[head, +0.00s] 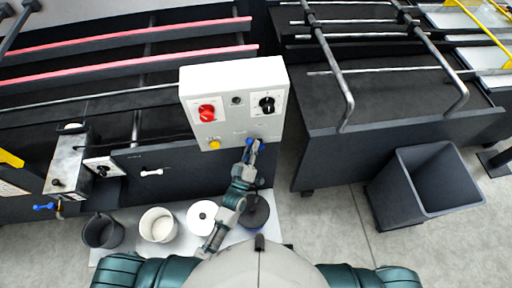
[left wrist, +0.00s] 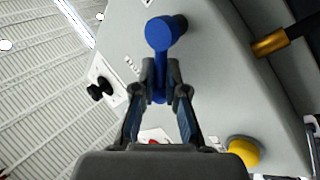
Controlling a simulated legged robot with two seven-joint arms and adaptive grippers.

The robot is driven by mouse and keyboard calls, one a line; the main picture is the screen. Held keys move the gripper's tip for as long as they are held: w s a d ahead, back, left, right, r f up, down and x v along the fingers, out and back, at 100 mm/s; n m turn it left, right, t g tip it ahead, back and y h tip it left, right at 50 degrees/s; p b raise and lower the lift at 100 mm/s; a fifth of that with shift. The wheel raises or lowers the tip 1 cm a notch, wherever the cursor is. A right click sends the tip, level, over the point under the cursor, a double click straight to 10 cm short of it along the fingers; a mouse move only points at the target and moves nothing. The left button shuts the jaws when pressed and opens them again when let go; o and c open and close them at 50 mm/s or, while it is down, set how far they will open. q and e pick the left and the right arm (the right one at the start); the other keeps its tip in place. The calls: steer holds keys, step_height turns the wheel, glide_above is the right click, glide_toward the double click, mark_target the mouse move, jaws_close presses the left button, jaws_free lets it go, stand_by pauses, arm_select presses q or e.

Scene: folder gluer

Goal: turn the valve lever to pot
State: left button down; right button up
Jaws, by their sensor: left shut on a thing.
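The blue valve lever (left wrist: 159,36) is on the grey-white control box (head: 232,85), low on its front face. In the left wrist view its round hub is at the top and its handle points down between my fingers. My left gripper (left wrist: 161,76) is shut on that handle, and the fingers hide part of it. In the head view the left gripper (head: 254,147) is at the box's lower edge and covers most of the lever. Small lettering beside the lever is too small to read. My right gripper is not in view.
The box carries a red knob (head: 207,112), a black knob (head: 267,104) and a yellow button (head: 214,145). A dark pot (head: 103,231), a white pot (head: 158,225) and round items stand on a pale board below. Another blue handle (head: 43,207) is at far left. A grey bin (head: 425,185) stands right.

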arm_select(q)
steer(key=shift+w+a+r+n+t+b, duration=0.15)
steer(key=shift+a+r+n+t+b, duration=0.3)
steer(key=shift+n, duration=0.25)
steer(key=shift+y, duration=0.4)
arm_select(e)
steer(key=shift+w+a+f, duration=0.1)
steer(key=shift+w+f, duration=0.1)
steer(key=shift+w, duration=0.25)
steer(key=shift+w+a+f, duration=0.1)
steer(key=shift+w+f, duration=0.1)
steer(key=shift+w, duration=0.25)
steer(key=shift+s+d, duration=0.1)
arm_select(q)
steer(key=c, duration=1.2)
jaws_free()
steer(key=shift+f, duration=0.15)
steer(key=shift+s+a+f, duration=0.1)
steer(key=shift+s+a, duration=0.1)
steer(key=shift+a, duration=0.15)
steer(key=shift+f, duration=0.1)
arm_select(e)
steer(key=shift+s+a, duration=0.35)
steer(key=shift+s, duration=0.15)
